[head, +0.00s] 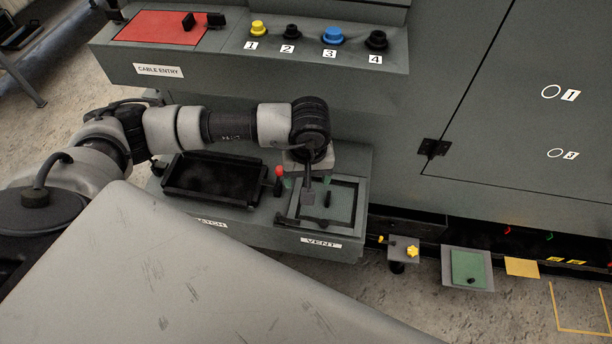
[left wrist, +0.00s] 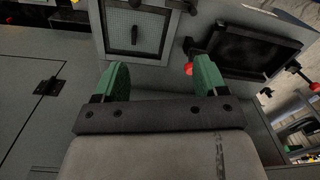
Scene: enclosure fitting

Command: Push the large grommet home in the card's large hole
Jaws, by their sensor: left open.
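My left gripper (head: 299,188) hangs over the vent station in the head view. In the left wrist view its two green fingers (left wrist: 161,80) are wide apart with nothing between them. A small green card (head: 468,266) lies on a grey plate at the lower right, with a small dark piece near its lower edge. I cannot tell whether that piece is a grommet or a hole. No large grommet can be made out for sure. The left gripper is well to the left of the card. My right gripper is not in view.
The vent frame (left wrist: 101,35) holds a meshed panel with a black handle (left wrist: 134,35). A black tray (head: 215,178) and a red-knobbed lever (head: 278,172) stand beside it. Above is a ledge with a red panel (head: 155,27) and numbered knobs (head: 332,35). A yellow knob (head: 411,251) stands right.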

